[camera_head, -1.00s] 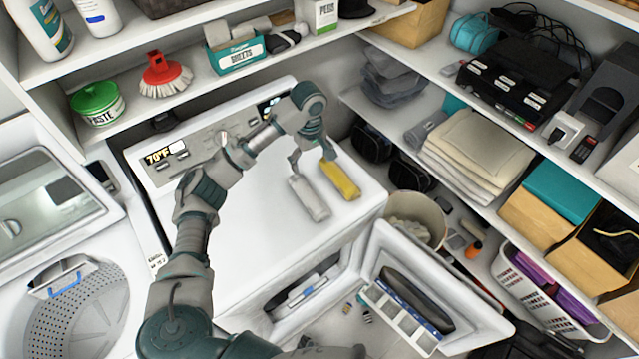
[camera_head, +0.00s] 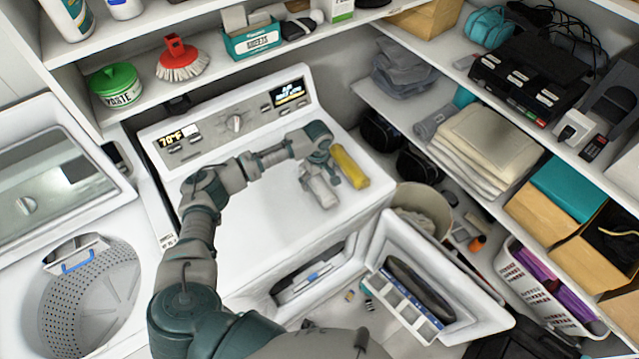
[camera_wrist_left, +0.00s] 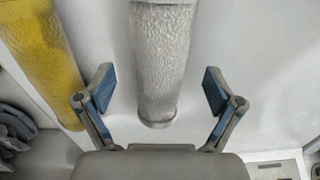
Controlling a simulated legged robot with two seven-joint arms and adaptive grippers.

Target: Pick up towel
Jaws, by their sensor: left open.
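A light grey rolled towel (camera_head: 322,192) lies on the white dryer top, beside a yellow rolled towel (camera_head: 350,168) on its right. My left gripper (camera_head: 320,174) is over the far part of the grey towel, pointing down, and hides part of it. In the left wrist view, the gripper (camera_wrist_left: 158,90) is open, with the grey towel (camera_wrist_left: 160,60) running between its two fingers. Gaps show on both sides, so neither finger touches it there. The yellow towel (camera_wrist_left: 42,55) lies just outside one finger. My right gripper is not in view.
A dryer control panel (camera_head: 225,120) stands behind the towels. A shelf above holds a green-lidded tub (camera_head: 117,90) and a red brush (camera_head: 180,60). Shelving with folded cloths (camera_head: 490,140) is on the right. The open dryer door (camera_head: 440,270) is below. The dryer top's left part is clear.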

